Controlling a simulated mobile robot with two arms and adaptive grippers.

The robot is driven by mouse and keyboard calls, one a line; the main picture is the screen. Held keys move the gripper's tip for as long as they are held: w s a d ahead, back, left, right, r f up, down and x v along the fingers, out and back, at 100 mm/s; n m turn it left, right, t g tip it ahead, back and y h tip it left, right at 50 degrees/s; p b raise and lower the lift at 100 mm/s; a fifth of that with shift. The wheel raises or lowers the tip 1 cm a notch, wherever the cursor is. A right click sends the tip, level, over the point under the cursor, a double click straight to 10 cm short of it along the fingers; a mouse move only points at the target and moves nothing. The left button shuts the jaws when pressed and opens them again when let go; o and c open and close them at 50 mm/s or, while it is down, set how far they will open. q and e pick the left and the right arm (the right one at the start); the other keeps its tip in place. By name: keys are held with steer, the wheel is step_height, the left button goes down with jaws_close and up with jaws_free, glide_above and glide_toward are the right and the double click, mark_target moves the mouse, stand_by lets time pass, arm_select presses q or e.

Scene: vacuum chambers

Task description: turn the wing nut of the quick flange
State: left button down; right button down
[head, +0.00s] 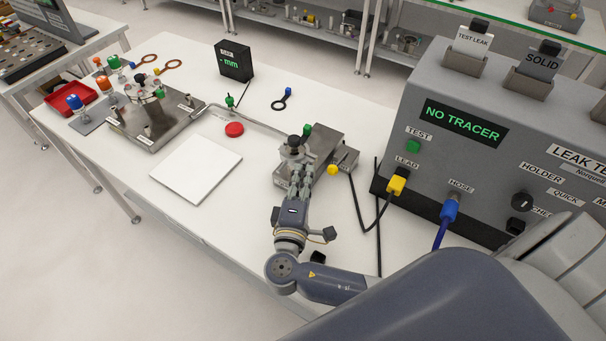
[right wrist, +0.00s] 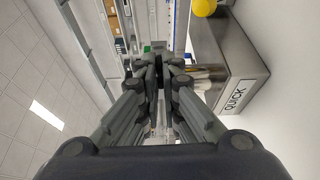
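The quick flange (head: 293,149) is a small metal fitting with a dark knob on top, standing on a steel block (head: 324,140). In the right wrist view the block (right wrist: 232,62) carries a QUICK label at the right. My right gripper (head: 298,176) reaches up to the near side of the flange. In the right wrist view its fingertips (right wrist: 161,62) are close together, with a small dark part at them. The wing nut is not clearly visible, hidden by the fingers. I cannot tell whether they grip it. My left gripper is out of view.
The grey leak tester (head: 465,125) stands at the right, reading NO TRACER, with a yellow plug (head: 396,185) and blue hose (head: 449,209). A white plate (head: 196,168), red button (head: 234,129) and another chamber (head: 150,115) lie left. The front table edge is clear.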

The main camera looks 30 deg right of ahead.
steer(key=n+g+p, duration=0.1)
steer(key=n+p, duration=0.1)
steer(key=p, duration=0.1)
steer(key=r+n+g+p, duration=0.1)
steer(key=n+p, duration=0.1)
steer(key=p, duration=0.2)
steer(key=shift+a+y, duration=0.1)
steer(key=shift+y, duration=0.3)
steer(key=shift+f+n+p, duration=0.1)
steer(key=shift+n+p, duration=0.3)
steer(key=shift+n, duration=0.1)
steer(key=shift+w+a+n+g+h+p, duration=0.1)
steer(key=shift+n+g+h+p, duration=0.1)
steer(key=shift+n+g, duration=0.85)
steer(key=shift+w+a+n+g+h+p, duration=0.15)
steer(key=shift+n+g, duration=0.45)
steer(key=shift+n, duration=0.8)
steer(key=shift+w+d+n+g+h+p, duration=0.1)
steer(key=shift+n+g+h, duration=0.15)
steer(key=shift+n+g, duration=0.8)
steer(key=shift+n, duration=0.3)
steer(key=c, duration=1.8)
jaws_free()
